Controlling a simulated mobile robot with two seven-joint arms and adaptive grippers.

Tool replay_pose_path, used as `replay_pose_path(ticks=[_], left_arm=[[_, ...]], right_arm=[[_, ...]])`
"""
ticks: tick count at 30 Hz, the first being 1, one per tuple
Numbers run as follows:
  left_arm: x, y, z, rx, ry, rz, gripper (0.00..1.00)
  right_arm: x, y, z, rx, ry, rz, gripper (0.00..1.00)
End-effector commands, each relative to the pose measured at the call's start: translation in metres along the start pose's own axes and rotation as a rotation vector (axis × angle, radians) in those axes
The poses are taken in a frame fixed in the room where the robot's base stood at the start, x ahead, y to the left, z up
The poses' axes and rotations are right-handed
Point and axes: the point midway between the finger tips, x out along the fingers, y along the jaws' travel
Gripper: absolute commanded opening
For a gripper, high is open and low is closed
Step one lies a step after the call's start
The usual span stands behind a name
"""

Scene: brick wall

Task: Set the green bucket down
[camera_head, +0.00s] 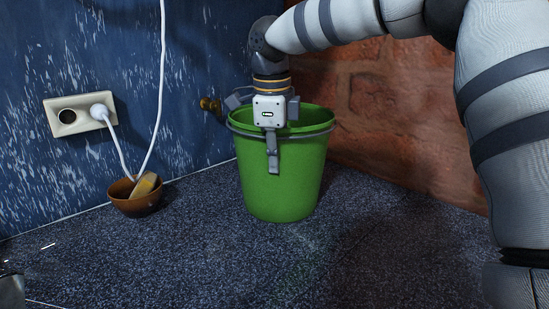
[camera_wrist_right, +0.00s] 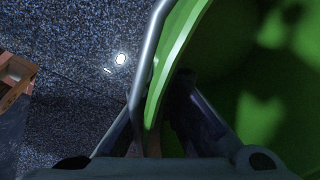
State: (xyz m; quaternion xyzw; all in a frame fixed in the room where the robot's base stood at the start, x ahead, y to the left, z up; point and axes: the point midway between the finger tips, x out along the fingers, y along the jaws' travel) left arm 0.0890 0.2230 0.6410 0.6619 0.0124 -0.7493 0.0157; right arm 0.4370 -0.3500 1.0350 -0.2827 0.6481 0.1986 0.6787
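The green bucket (camera_head: 282,180) is upright near the corner of the two walls, in the middle of the head view. Its base is at or very close to the dark speckled surface; I cannot tell if it touches. My right gripper (camera_head: 272,150) points down at the bucket's near rim, one finger outside and one inside. In the wrist view the fingers (camera_wrist_right: 158,95) straddle the rim and the grey handle and look closed on them; the contact is partly hidden. The handle (camera_head: 240,131) lies lowered around the rim. My left gripper is not identifiable.
A brown bowl (camera_head: 136,200) with a yellowish block stands left of the bucket. A white cable (camera_head: 160,90) hangs near it, and a wall socket (camera_head: 72,115) has a plug. A brass tap (camera_head: 210,105) is behind the bucket. The front surface is clear.

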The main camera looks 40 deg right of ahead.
Motion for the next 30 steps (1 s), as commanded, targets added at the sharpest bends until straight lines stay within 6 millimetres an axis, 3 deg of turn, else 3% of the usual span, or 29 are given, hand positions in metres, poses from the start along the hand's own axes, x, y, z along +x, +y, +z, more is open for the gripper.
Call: replay_pose_path(ticks=[1,3,14,24,30], left_arm=[[0.000,0.000,0.000,0.000,0.001,0.000,0.40],[0.000,0.000,0.000,0.000,0.001,0.000,0.40],[0.000,0.000,0.000,0.000,-0.001,0.000,0.40],[0.008,0.000,0.007,0.000,-0.029,-0.001,0.40],[0.011,0.000,0.009,0.000,-0.039,-0.001,0.40]], right_arm=[[0.000,0.000,0.000,0.000,-0.001,0.000,0.09],[0.000,0.000,0.000,0.000,0.000,0.000,0.25],[-0.006,-0.001,0.001,0.000,-0.001,-0.002,0.25],[-0.090,-0.001,0.001,0.001,0.000,0.000,0.25],[-0.119,-0.001,0.001,0.000,0.001,0.000,0.25]])
